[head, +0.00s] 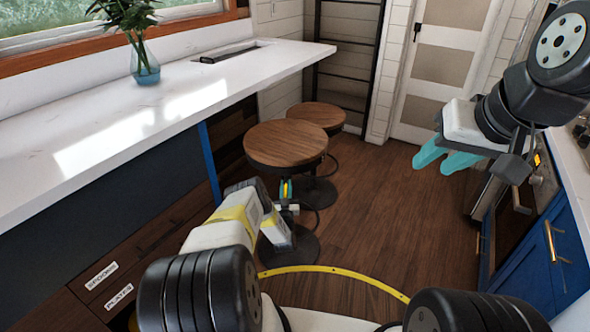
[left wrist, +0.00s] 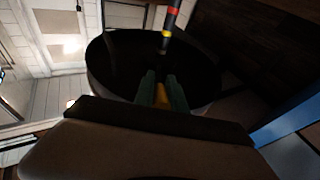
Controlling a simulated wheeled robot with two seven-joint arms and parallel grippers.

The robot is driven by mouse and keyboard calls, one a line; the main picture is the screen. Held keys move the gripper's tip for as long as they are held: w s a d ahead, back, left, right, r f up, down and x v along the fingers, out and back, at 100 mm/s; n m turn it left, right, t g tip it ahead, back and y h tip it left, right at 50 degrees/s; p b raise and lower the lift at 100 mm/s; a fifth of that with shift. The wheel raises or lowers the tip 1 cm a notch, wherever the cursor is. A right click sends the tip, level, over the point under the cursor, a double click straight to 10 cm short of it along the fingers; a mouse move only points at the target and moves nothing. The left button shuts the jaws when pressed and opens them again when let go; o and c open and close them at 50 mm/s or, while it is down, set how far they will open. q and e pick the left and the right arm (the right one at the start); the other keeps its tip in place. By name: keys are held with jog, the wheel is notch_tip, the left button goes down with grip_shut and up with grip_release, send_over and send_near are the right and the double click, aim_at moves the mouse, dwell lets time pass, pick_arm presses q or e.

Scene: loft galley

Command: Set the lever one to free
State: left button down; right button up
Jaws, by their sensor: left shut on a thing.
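My left gripper (head: 286,189) is low beside the nearer round stool (head: 285,144), just under its wooden seat. In the left wrist view its two teal fingers (left wrist: 163,92) are shut on a small yellow piece (left wrist: 162,95), which looks like the lever's handle. A dark rod with red and yellow bands (left wrist: 168,28) stands just beyond the fingertips; whether it joins the yellow piece I cannot tell. The stool's dark round underside (left wrist: 110,65) lies behind the fingers. No lever label is readable. My right gripper (head: 447,157) is raised at the right, teal fingers apart and empty.
A white counter (head: 240,72) runs along the left, with a vase of leaves (head: 145,66) on it. A second stool (head: 316,114) stands behind the first. Drawers labelled SPOONS and PLATES (head: 118,296) are lower left. An oven and blue cabinet (head: 535,268) are right. The wooden floor between is clear.

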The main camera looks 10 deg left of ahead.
pick_arm(q)
jog(key=shift+w+f+t, duration=0.15)
jog(key=shift+f+t, duration=0.3)
jog(key=shift+t, duration=0.05)
jog(key=c, duration=1.4)
grip_release()
jog(key=shift+o, duration=0.2)
jog(key=v, duration=0.7)
jog(key=shift+s, duration=0.35)
jog(key=shift+f, duration=0.2)
